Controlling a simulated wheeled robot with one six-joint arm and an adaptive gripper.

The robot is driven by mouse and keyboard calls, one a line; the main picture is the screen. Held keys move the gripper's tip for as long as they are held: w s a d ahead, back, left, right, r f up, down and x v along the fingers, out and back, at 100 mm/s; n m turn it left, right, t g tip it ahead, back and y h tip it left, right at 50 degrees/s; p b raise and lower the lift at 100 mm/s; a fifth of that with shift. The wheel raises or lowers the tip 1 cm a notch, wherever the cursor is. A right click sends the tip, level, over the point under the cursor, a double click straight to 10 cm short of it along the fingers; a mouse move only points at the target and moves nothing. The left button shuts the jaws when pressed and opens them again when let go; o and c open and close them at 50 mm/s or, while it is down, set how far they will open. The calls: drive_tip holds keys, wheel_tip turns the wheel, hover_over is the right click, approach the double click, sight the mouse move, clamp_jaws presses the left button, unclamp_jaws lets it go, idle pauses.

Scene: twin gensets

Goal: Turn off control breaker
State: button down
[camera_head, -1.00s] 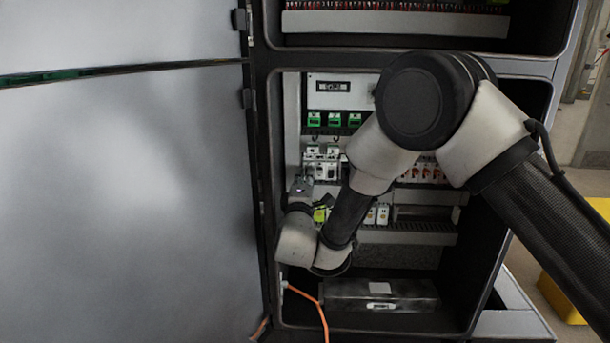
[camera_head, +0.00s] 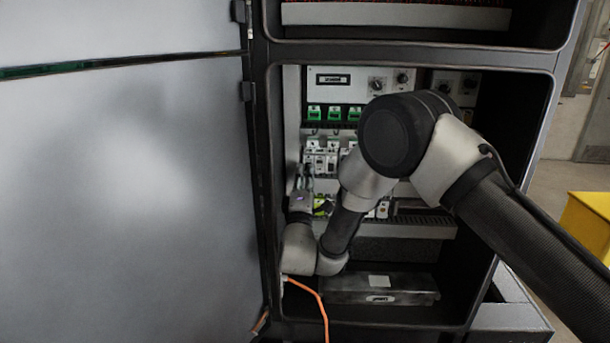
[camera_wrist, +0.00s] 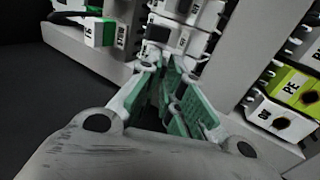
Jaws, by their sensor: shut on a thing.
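The control breaker is probably among the white breaker modules (camera_wrist: 182,38) in the wrist view, at the top middle; I cannot read which one it is. My gripper (camera_wrist: 172,66) has green-padded fingers close together, reaching up to the lower part of these modules. It is shut on a small part there, which the fingers largely hide. In the head view my gripper (camera_head: 303,185) is at the left of the cabinet, just below the row of white breakers (camera_head: 320,159). The switch lever position is not visible.
A green terminal (camera_wrist: 103,32) is left of the fingers; yellow-green PE terminals (camera_wrist: 296,88) are at right. In the head view, the open cabinet door (camera_head: 125,190) fills the left. An orange cable (camera_head: 312,297) hangs below, beside a dark box (camera_head: 380,289).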

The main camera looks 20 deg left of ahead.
drive_tip(key=c, duration=1.9)
unclamp_jaws()
drive_tip(key=shift+w, duration=0.1)
drive_tip(key=shift+o, duration=0.2)
drive_tip(key=v, duration=1.2)
